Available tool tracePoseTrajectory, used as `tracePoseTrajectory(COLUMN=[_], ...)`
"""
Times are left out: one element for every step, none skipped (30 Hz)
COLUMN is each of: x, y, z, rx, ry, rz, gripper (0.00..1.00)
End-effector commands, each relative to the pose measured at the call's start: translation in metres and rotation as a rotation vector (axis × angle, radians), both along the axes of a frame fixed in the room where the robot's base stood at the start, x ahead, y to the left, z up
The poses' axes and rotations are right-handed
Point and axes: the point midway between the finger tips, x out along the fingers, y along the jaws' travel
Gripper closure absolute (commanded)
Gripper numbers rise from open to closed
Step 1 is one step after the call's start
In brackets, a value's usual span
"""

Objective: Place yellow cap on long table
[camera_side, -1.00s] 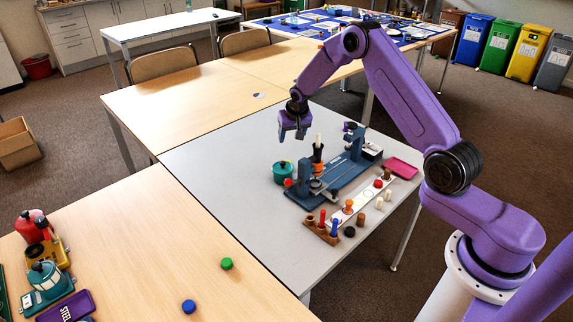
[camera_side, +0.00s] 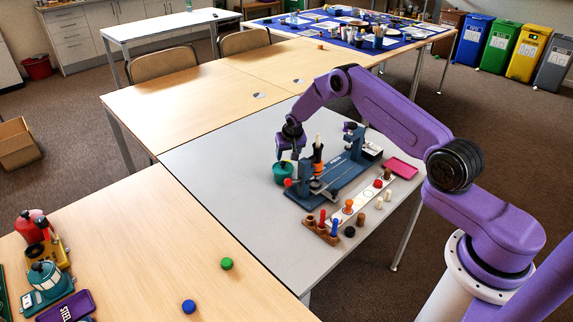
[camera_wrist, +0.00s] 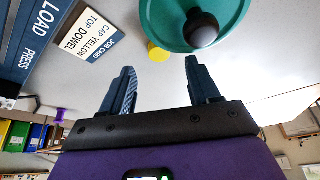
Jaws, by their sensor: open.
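A yellow cap (camera_wrist: 156,52) lies on the grey table, beside the green pot (camera_wrist: 180,28), whose rim partly covers it in the wrist view. I cannot make the cap out in the side view. My gripper (camera_wrist: 161,80) is open and empty, its two fingers pointing toward the cap, which appears between them and beyond the tips. In the side view my gripper (camera_side: 291,147) hangs low, just above or behind the green pot (camera_side: 284,173). The wooden tables (camera_side: 180,110) behind and the one in front (camera_side: 140,235) adjoin the grey table (camera_side: 215,160); I cannot tell which is the long table.
A blue press (camera_side: 340,172) stands right of the pot, with a black-and-orange upright piece (camera_side: 317,158) close to my gripper. A job card (camera_wrist: 93,35) reads cap yellow, top dowel. Green (camera_side: 227,263) and blue (camera_side: 189,306) caps lie on the front wooden table. The grey table's left side is clear.

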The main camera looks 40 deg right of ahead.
Motion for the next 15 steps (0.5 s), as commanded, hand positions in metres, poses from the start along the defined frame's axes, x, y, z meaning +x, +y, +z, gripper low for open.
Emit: tracePoseTrajectory(x=[0.001, 0.002, 0.003, 0.004, 0.005, 0.007, 0.008, 0.009, 0.01, 0.01, 0.011, 0.012, 0.012, 0.012, 0.012], y=[-0.001, -0.001, -0.002, -0.003, -0.003, -0.004, -0.005, -0.005, -0.006, -0.006, -0.006, -0.007, -0.007, -0.007, -0.007], z=[-0.007, -0.011, -0.016, -0.02, -0.024, -0.026, -0.029, -0.031, -0.033, -0.035, -0.037, -0.038, -0.038, -0.039, -0.04], rx=[0.001, 0.001, 0.001, 0.001, 0.001, 0.001, 0.0, 0.0, 0.0, 0.0, 0.0, 0.0, 0.0, 0.0, 0.0], ry=[0.002, 0.002, 0.002, 0.001, 0.001, 0.0, -0.001, 0.0, -0.001, 0.0, 0.0, -0.001, -0.001, 0.0, 0.0], rz=[0.0, 0.0, 0.0, -0.001, -0.001, -0.002, -0.002, -0.001, -0.001, -0.001, -0.001, -0.001, -0.001, -0.001, -0.001], gripper=[0.39, 0.39, 0.39, 0.39, 0.39, 0.39, 0.39, 0.39, 0.39, 0.39, 0.39, 0.39, 0.39, 0.39, 0.39])
